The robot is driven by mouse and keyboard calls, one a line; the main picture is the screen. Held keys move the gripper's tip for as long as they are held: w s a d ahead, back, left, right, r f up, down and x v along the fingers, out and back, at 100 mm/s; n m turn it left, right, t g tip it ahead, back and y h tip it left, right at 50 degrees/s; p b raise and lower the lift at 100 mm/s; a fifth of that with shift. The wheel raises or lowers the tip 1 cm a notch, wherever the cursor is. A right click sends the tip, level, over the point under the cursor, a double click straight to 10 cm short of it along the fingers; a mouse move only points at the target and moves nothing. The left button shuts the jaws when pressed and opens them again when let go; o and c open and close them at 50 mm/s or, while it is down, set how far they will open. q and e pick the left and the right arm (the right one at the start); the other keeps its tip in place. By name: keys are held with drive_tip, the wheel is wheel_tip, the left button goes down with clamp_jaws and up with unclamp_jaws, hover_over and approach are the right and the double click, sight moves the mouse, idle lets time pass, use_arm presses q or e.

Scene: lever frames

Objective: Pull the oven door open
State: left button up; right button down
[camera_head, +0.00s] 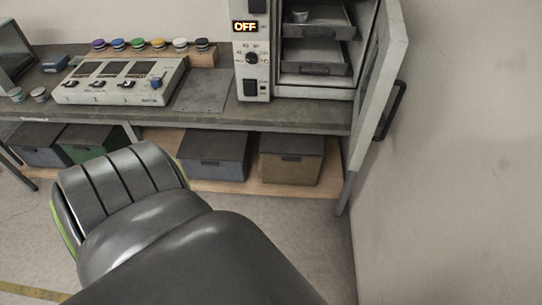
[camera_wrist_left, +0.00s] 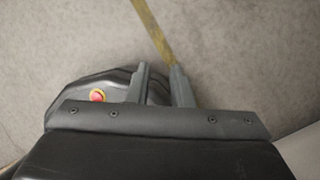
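The oven (camera_head: 318,92) stands on the bench at the upper right of the head view. Its door (camera_head: 384,58) is swung open toward the right, with a dark handle (camera_head: 391,110) on its outer face. The chamber shows two trays (camera_head: 314,60). My left gripper (camera_wrist_left: 159,78) shows only in the left wrist view, over bare floor. Its two fingers are apart with nothing between them, and it is not at the door. My right gripper is in neither view.
The oven's control panel (camera_head: 251,58) reads OFF. A switch box (camera_head: 120,82) and several coloured-lid jars stand on the bench (camera_head: 205,115). Lidded boxes (camera_head: 290,160) sit on the shelf below. A wall (camera_head: 460,150) is close to the right of the door.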

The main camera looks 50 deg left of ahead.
use_arm(q)
drive_tip(key=n+t+h, duration=0.1)
drive_tip(key=n, duration=0.4)
drive_tip(key=d+n+t+h, duration=0.1)
drive_tip(key=n, duration=0.5)
drive_tip(key=w+d+n+t, duration=0.1)
drive_tip(key=n, duration=0.4)
drive_tip(key=shift+f+h, duration=0.25)
drive_tip(key=shift+h, duration=0.15)
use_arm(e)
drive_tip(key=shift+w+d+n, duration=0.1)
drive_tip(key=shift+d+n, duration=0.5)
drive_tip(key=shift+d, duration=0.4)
